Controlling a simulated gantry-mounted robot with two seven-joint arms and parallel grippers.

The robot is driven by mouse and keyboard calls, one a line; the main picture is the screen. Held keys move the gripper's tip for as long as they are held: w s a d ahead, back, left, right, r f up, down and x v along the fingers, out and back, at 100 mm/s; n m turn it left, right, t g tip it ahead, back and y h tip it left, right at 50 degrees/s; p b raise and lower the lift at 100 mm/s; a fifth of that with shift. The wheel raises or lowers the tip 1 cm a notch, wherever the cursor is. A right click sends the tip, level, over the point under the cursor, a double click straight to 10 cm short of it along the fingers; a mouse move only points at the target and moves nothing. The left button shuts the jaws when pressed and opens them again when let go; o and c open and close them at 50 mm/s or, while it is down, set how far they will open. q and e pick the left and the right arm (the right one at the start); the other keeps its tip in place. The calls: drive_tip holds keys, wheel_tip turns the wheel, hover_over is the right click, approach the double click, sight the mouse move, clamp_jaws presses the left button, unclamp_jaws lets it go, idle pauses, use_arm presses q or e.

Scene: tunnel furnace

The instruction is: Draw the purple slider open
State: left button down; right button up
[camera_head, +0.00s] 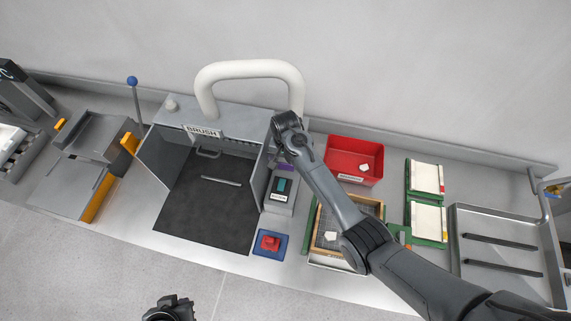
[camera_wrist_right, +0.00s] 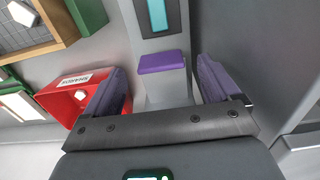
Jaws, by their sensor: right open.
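The purple slider (camera_wrist_right: 162,62) is a small block on a grey upright panel, below a teal display. In the head view only a bit of it (camera_head: 286,167) shows beside my right arm. My right gripper (camera_wrist_right: 162,74) is open, with one finger on each side of the slider in the picture. A gap shows between each finger and the slider, so I cannot see any contact. In the head view my right gripper (camera_head: 279,148) is mostly hidden by its own wrist, over the panel's back end. A dark part of my left arm's end (camera_head: 170,308) shows at the bottom edge; its jaws are unclear.
A grey furnace housing marked BRUSH (camera_head: 202,131) stands left of the panel, with its side door (camera_head: 260,172) close by. A red bin (camera_head: 355,158) is at the right. A blue block with a red button (camera_head: 270,243) lies in front. A framed mesh tray (camera_head: 325,222) sits under my arm.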

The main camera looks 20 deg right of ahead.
use_arm(q)
drive_tip(key=shift+a+f+b, duration=0.15)
drive_tip(key=shift+f+b, duration=0.15)
drive_tip(key=shift+f, duration=0.05)
use_arm(e)
wheel_tip(320, 180, up, 6)
drive_tip(key=shift+r, duration=0.2)
